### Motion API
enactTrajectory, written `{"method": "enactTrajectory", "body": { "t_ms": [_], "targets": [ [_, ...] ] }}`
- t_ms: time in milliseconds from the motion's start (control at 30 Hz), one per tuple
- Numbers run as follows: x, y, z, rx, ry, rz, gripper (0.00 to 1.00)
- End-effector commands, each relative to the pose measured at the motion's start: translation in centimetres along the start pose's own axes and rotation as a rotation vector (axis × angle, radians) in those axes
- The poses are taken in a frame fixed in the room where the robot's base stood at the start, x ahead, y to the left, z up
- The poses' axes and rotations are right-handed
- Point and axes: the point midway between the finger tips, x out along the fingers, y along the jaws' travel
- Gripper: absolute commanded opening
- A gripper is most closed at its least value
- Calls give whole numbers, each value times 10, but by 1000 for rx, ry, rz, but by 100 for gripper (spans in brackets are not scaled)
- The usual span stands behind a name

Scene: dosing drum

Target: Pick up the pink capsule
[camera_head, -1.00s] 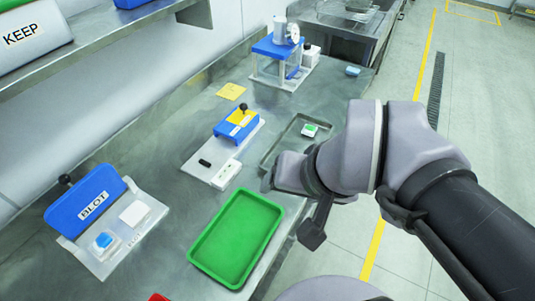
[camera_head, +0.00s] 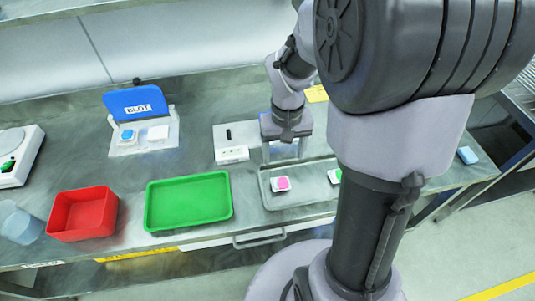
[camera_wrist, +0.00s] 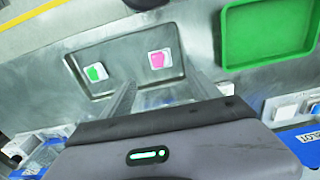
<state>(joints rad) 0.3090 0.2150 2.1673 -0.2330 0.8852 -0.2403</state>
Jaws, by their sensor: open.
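The pink capsule (camera_head: 283,184) sits on a small white square holder in a shallow metal tray (camera_head: 310,199) on the bench. It also shows in the wrist view (camera_wrist: 157,58), inside the tray (camera_wrist: 122,62). My gripper (camera_wrist: 158,78) is open and empty, its two fingers pointing toward the tray. The pink capsule appears beyond and between the fingertips, with no contact visible. In the head view my gripper (camera_head: 282,152) hangs behind the tray, and its fingertips are hard to make out.
A green capsule (camera_wrist: 95,72) on a similar white holder lies in the same tray. A green tray (camera_head: 188,203) and a red bin (camera_head: 83,214) stand to the left. A blue-lidded BLOT station (camera_head: 135,103) is behind. My arm covers part of the bench at right.

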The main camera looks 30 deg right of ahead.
Motion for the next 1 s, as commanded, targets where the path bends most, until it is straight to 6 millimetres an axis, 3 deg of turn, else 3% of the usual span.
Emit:
{"method": "enactTrajectory", "body": {
  "t_ms": [33,100,300,467,700,900,1000],
  "targets": [
    [24,0,1,-1,-5,0,71],
    [46,0,1,-1,-5,0,71],
    [88,0,0,-1,-2,0,71],
    [100,0,-1,0,0,0,71],
    [145,1,-4,0,-2,0,71],
    [144,1,-5,-1,1,0,71],
    [144,1,-5,-1,1,0,53]
  ]
}}
